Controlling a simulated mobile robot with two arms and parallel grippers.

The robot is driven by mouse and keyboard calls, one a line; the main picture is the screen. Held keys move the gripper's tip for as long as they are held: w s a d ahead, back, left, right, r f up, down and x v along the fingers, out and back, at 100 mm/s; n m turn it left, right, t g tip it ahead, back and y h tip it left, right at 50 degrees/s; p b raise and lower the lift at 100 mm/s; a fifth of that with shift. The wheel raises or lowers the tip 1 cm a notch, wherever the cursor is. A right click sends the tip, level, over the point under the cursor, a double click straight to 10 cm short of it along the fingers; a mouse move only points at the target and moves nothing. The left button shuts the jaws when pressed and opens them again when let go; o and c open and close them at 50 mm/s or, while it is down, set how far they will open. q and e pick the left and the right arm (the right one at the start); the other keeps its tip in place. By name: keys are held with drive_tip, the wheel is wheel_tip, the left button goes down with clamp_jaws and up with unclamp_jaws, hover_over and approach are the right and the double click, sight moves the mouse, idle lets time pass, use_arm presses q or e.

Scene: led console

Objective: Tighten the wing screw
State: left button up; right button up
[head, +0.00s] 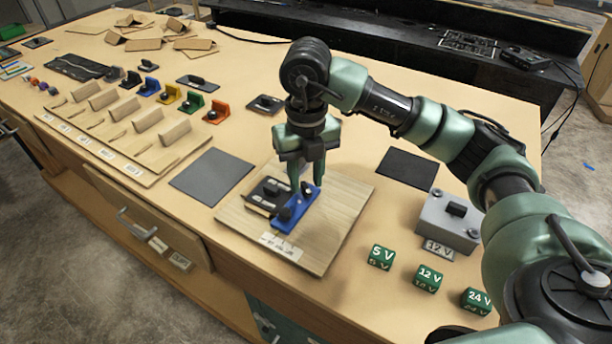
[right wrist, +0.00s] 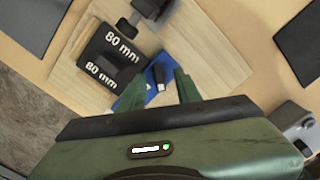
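A blue bracket (head: 298,208) is on a light wooden board (head: 339,222) in the head view. A black wing screw (right wrist: 158,75) stands up from the blue part in the right wrist view. My right gripper (head: 307,184) points down over the bracket. In the right wrist view its fingers (right wrist: 160,83) are apart, one on each side of the wing screw, with a gap showing. A black block marked 80 mm (right wrist: 103,62) lies beside the bracket. The screw's lower end and thread are hidden. My left gripper is not in view.
Green voltage cubes (head: 429,278) and a grey 12 V box (head: 447,222) stand right of the board. Dark flat mats (head: 212,176) lie on either side. Coloured brackets (head: 193,101) and a slotted wooden rack (head: 118,138) are at the left.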

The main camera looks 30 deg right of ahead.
sight(306, 187)
wheel_tip(306, 187, up, 8)
idle(0.5)
drive_tip(key=shift+f, duration=0.1)
